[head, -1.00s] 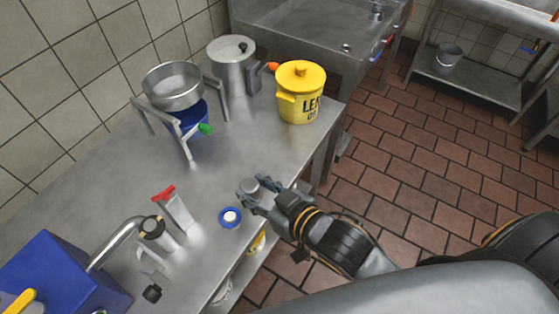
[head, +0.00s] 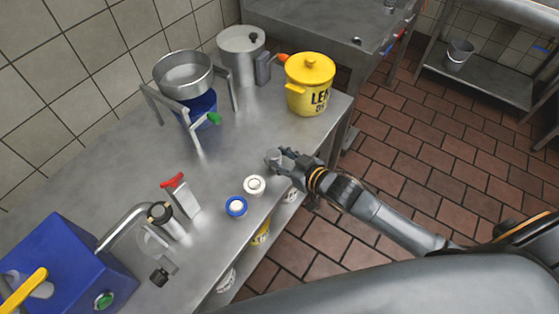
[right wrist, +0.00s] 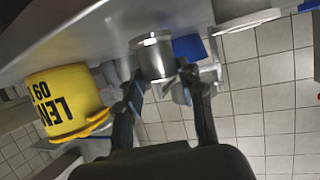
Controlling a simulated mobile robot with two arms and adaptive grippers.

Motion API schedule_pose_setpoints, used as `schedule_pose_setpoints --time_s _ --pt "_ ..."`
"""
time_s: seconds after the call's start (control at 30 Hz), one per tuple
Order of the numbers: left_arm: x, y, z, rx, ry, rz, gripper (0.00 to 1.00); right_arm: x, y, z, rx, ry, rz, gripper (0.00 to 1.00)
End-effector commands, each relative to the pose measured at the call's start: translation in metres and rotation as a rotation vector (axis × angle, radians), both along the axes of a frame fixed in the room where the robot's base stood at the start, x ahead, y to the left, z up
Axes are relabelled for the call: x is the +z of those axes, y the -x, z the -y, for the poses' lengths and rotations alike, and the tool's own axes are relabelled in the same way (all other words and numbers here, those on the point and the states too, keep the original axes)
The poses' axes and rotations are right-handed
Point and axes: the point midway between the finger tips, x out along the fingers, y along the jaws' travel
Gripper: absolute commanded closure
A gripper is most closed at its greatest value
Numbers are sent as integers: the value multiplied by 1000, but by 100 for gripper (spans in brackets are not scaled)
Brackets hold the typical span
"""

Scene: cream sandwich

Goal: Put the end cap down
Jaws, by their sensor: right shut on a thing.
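My right gripper (head: 276,160) is shut on a small grey metal cylinder, which looks like the end cap (head: 274,156). The end cap also shows between the fingers in the right wrist view (right wrist: 156,58). It is over the front part of the steel table; I cannot tell whether it touches the top. A white round piece with a dark centre (head: 254,185) lies on the table below and left of the gripper in the head view. A blue ring with a white centre (head: 236,206) lies beside it. My left gripper is not in view.
A yellow lidded pot (head: 310,85) stands at the table's far right corner. A metal pan on a stand (head: 184,82) and a steel canister (head: 242,50) are at the back. A red-handled device (head: 182,198) and a blue box (head: 65,270) are at left. The middle of the table (head: 225,155) is clear.

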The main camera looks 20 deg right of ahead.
Motion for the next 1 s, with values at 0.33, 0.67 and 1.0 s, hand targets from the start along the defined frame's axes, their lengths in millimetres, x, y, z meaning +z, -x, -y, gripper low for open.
schedule_pose_setpoints --time_s 0.33,0.67,1.0 --pt "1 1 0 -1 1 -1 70 -15 1 -1 2 -2 1 99" --pt "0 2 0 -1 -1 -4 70 -18 1 -1 2 -1 0 39" --pt "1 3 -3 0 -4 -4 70 -15 3 0 1 0 -2 39"
